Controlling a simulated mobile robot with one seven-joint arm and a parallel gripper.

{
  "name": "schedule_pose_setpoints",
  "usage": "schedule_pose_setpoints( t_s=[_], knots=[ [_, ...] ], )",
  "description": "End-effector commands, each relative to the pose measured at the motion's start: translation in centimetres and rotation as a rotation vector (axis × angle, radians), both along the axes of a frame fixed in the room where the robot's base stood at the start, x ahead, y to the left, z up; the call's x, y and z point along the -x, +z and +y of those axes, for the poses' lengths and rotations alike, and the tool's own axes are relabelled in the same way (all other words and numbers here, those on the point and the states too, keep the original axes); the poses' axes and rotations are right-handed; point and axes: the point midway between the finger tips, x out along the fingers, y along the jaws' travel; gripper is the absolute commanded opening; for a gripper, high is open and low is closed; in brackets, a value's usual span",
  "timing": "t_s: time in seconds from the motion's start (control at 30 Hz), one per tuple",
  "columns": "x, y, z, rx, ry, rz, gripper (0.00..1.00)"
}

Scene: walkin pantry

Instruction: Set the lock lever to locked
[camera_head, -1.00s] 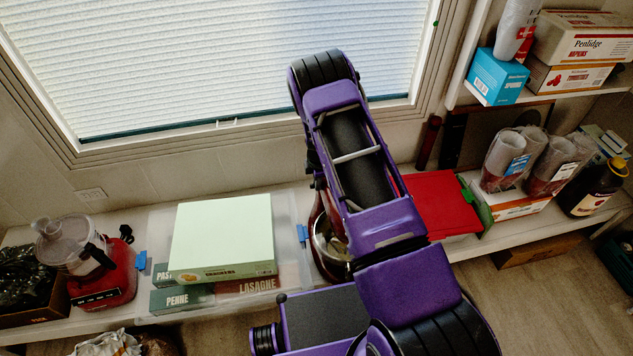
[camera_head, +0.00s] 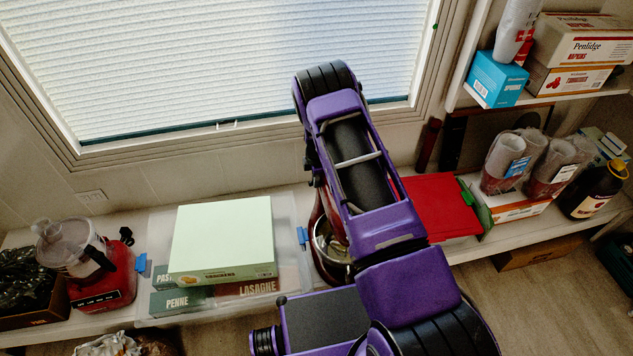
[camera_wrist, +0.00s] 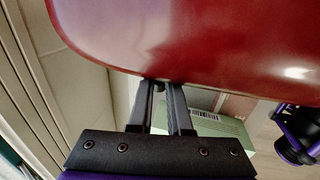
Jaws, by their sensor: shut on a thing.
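The red stand mixer is mostly hidden behind my arm in the head view, where its steel bowl (camera_head: 328,243) and a strip of red body show. In the wrist view its glossy red body (camera_wrist: 190,40) fills the top. My gripper (camera_wrist: 161,88) is right under the lower edge of that body. Its two dark fingers are close together on a small dark knob, which appears to be the lock lever (camera_wrist: 160,86). Most of the lever is hidden by the fingers, so its setting cannot be told. In the head view my gripper is hidden behind my arm.
A clear bin (camera_head: 152,312) with pasta boxes and a pale green crackers box (camera_head: 222,235) stands left of the mixer. A red food processor (camera_head: 100,280) is further left. A red flat box (camera_head: 440,205) is close on the right. A window (camera_head: 220,60) is behind.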

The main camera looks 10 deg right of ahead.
Motion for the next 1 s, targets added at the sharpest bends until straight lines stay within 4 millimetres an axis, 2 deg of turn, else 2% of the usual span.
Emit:
schedule_pose_setpoints(
  t_s=[0.03, 0.2, 0.23, 0.4, 0.63, 0.77, 0.87, 1.0],
  knots=[
    [-0.5, 0.2, 0.9, -0.009, 0.005, -0.012, 0.0],
    [-0.6, 0.3, 0.9, -0.009, 0.005, -0.016, 0.0],
    [-0.6, 0.3, 0.9, -0.009, 0.005, -0.017, 0.18],
    [-0.6, 0.3, 0.8, -0.008, 0.005, -0.016, 0.48],
    [-0.4, 0.2, 0.5, -0.005, 0.003, -0.012, 0.48],
    [-0.3, 0.9, 0.3, -0.003, 0.002, -0.011, 0.48],
    [-0.1, 2.3, 0.3, -0.004, 0.001, -0.013, 0.48],
    [0.5, 5.5, 0.4, -0.005, 0.001, -0.014, 0.48]
  ],
)
